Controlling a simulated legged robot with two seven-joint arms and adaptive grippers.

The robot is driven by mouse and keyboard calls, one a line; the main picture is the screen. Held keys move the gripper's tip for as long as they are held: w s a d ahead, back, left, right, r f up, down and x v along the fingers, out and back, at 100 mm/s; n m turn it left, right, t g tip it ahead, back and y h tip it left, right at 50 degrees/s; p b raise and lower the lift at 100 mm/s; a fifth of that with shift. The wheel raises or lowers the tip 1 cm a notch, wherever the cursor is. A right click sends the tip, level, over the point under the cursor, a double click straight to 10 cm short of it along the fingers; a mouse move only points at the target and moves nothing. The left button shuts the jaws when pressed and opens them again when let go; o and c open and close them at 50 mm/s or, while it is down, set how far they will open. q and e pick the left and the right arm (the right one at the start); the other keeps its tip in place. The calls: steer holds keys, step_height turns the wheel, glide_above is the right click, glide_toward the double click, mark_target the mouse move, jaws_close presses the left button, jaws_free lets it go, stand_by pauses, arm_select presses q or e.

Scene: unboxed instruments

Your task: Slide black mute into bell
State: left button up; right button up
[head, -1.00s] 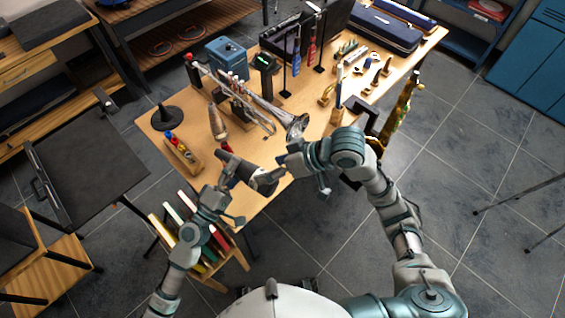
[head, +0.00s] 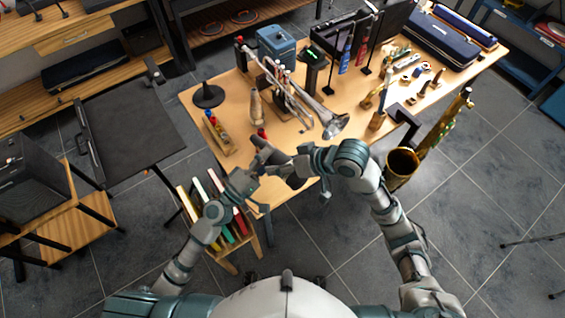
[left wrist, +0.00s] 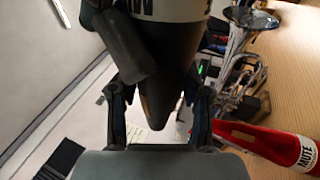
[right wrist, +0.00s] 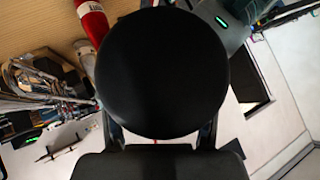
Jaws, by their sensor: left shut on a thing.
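The black mute (head: 287,177) is held off the table's front edge, between my two grippers. In the left wrist view the dark cone of the mute (left wrist: 170,45), with a white label band, lies between the fingers of my left gripper (left wrist: 160,125), which is shut on it. In the right wrist view the round black end of the mute (right wrist: 160,72) fills the middle and hides the fingertips of my right gripper (right wrist: 162,135), so its grip is unclear. The silver trumpet's bell (head: 336,127) faces the front of the table, behind the mute.
A red mute (left wrist: 265,143) lies near the table edge. A tan mute (head: 255,104) stands beside the trumpet, and a black stand base (head: 208,96) is at the left. A saxophone (head: 403,163) stands right of my right arm. A book rack (head: 215,215) stands below the left arm.

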steer(key=c, duration=0.3)
arm_select(q)
steer(key=o, duration=1.3)
arm_select(e)
steer(key=shift+c, duration=0.7)
